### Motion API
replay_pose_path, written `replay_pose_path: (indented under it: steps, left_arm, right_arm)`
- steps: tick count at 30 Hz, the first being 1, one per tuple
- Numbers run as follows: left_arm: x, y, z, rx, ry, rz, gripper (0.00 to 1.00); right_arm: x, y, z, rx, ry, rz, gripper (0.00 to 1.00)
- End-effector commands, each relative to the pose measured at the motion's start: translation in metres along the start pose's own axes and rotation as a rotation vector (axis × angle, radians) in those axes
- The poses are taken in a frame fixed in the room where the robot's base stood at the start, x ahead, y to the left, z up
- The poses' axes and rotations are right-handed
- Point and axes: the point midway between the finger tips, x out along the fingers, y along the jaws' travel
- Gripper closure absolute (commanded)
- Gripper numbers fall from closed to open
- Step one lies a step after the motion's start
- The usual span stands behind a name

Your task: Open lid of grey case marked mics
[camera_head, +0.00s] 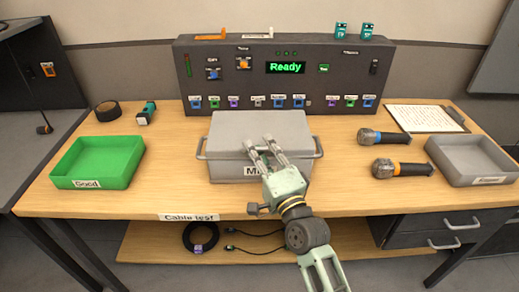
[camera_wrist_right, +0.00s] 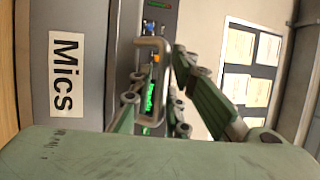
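The grey case (camera_head: 235,135) stands at the middle of the table with its lid down. Its front label, "Mics", is partly covered by my right gripper in the head view; the label (camera_wrist_right: 65,75) reads clearly, turned sideways, in the right wrist view. My right gripper (camera_head: 260,146) is at the front of the case, its two fingers apart and reaching over the lid's front edge. In the wrist view a metal loop handle (camera_wrist_right: 163,85) shows by the fingers; I cannot tell whether they touch it. My left gripper is not in view.
A green tray (camera_head: 98,140) is at left, a grey tray (camera_head: 465,180) at right. Two microphones (camera_head: 400,168) lie right of the case. A control panel (camera_head: 340,92) stands close behind it. A tape roll (camera_head: 107,111) lies at the back left.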

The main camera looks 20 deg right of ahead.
Motion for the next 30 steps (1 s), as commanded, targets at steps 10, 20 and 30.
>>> replay_pose_path:
  steps: [10, 20, 30]
  left_arm:
    - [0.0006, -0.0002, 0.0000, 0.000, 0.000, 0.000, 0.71]
    - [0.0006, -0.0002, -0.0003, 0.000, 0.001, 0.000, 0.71]
    - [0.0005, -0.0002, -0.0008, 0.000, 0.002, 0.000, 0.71]
  right_arm:
    - [0.0051, -0.0001, 0.0001, -0.001, -0.001, 0.001, 0.84]
    - [0.0048, 0.0005, 0.0002, -0.002, -0.001, 0.002, 1.00]
    - [0.0046, 0.0015, 0.0003, -0.004, -0.002, 0.005, 1.00]
